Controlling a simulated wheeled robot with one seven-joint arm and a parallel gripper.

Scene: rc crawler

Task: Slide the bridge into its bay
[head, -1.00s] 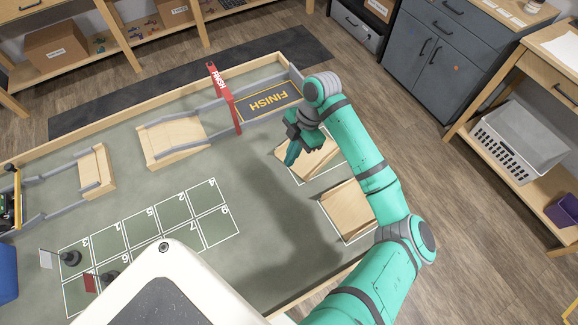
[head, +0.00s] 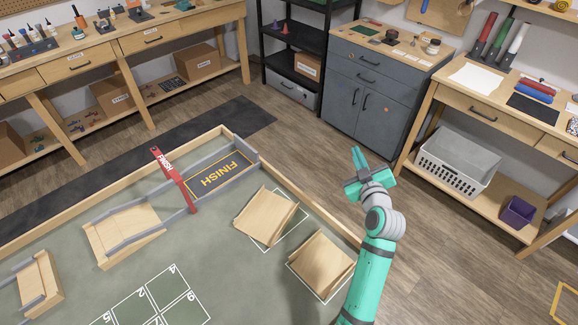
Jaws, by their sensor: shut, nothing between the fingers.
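Two pale wooden pieces lie on the right part of the green board, and I cannot tell for certain which is the bridge. My gripper (head: 357,172) is shut and empty, raised to the right of both pieces and touching neither.
A wooden rim (head: 318,212) edges the board. A red finish gate (head: 174,180) stands before the finish pad (head: 222,175). A wooden track piece with grey rails (head: 124,234) lies at left. Grey cabinet (head: 378,85) and white basket (head: 455,160) are beyond the board.

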